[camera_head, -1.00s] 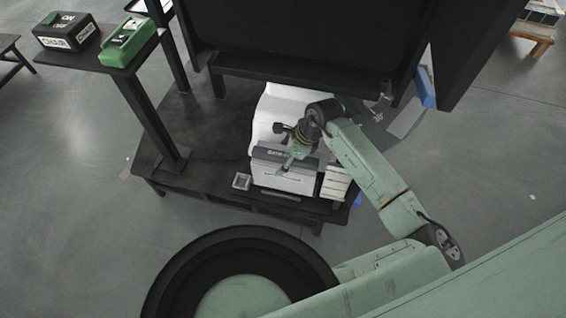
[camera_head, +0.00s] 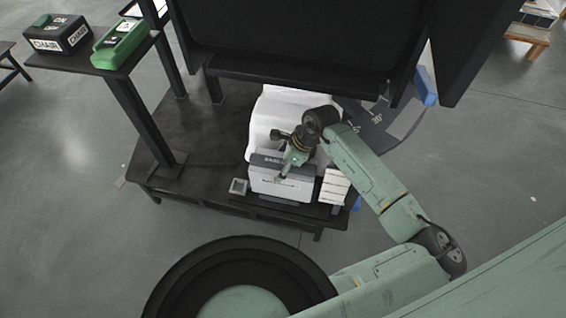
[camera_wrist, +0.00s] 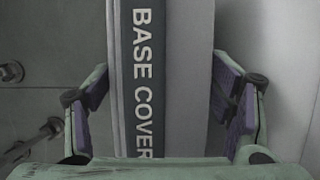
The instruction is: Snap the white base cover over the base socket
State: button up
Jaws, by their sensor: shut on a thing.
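The white base cover (camera_head: 284,185), with a dark strip along its top, stands on the black platform at the foot of the white column housing (camera_head: 289,108). In the wrist view the strip reads "BASE COVER" (camera_wrist: 143,80). My gripper (camera_head: 285,174) is over the cover from above. Whether the cover is seated cannot be told.
A small grey square frame (camera_head: 239,187) lies left of the cover, and a stack of pale slats (camera_head: 334,187) stands close on its right. A large black panel (camera_head: 290,35) overhangs behind. A side stand (camera_head: 80,58) carries a black box and a green box.

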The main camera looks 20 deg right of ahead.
jog(key=shift+a+f+b, duration=0.1)
jog(key=shift+f+b, duration=0.45)
jog(key=shift+b, duration=0.85)
dwell(1.4)
jog(key=o, duration=1.5)
jog(key=shift+o, duration=0.2)
jog(key=shift+w+r, duration=0.1)
jog(key=shift+p+v, duration=0.55)
jog(key=shift+v, duration=0.75)
jog(key=shift+p+v, duration=0.9)
jog(key=shift+v, duration=2)
